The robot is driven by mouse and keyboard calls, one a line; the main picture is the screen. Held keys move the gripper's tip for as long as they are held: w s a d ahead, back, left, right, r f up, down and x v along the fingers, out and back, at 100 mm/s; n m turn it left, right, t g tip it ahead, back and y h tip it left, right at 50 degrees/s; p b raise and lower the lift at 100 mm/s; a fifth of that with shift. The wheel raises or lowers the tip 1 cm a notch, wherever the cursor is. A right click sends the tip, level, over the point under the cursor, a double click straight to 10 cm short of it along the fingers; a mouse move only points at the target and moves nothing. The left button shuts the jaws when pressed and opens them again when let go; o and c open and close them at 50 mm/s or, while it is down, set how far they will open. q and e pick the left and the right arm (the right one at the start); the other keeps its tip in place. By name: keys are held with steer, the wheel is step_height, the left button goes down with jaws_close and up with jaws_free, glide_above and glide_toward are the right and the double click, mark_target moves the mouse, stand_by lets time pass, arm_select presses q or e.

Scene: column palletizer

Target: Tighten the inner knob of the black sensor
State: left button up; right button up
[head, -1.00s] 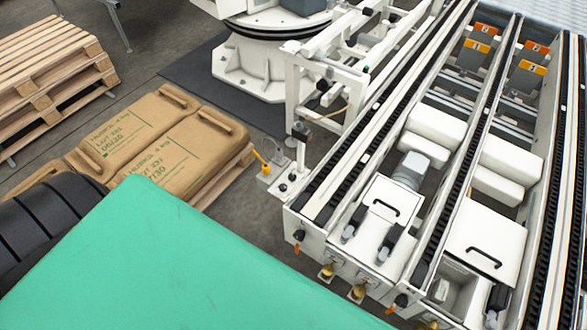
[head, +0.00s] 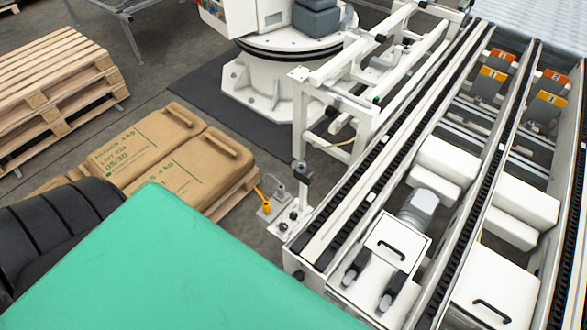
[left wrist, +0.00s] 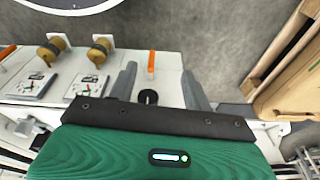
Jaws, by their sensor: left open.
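A black sensor (head: 303,172) sits on top of a slim post beside the near left corner of the conveyor in the head view. Small black knobs (head: 289,221) show on the pale bracket at its foot; which one is inner I cannot tell. My left gripper (left wrist: 158,84) is open and empty in the left wrist view, its two grey fingers pointing at the conveyor's white end face. A round black part (left wrist: 148,97) lies between the fingers, below an orange lever (left wrist: 151,62); I cannot tell whether the fingers are level with it. My right gripper is in neither view.
Brass-coloured fittings (left wrist: 100,50) stick out of the end face beside the left gripper. An orange device (head: 263,197) stands left of the black sensor. Brown sacks (head: 150,150) lie on a low pallet, wooden pallets (head: 55,80) are stacked behind. The conveyor (head: 440,180) fills the right side.

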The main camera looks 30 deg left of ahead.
arm_select(q)
steer(key=w+a+r+n+t+p, duration=0.1)
steer(key=w+r, duration=0.3)
steer(key=r, duration=0.9)
steer(key=w+a+r+n+t+p, duration=0.1)
steer(key=w+r+p, duration=0.15)
steer(key=r, duration=1.05)
steer(key=n+y, duration=0.2)
steer(key=n, duration=0.2)
glide_above(293, 216)
steer(key=s+d, duration=0.2)
steer(key=s, duration=0.3)
step_height(293, 216, down, 5)
steer(key=x, duration=1.3)
steer(key=shift+s+d+f+b, duration=0.1)
steer(key=shift+d+f+b, duration=0.05)
steer(key=shift+f+b, duration=0.15)
steer(key=shift+c, duration=0.2)
steer(key=c, duration=0.9)
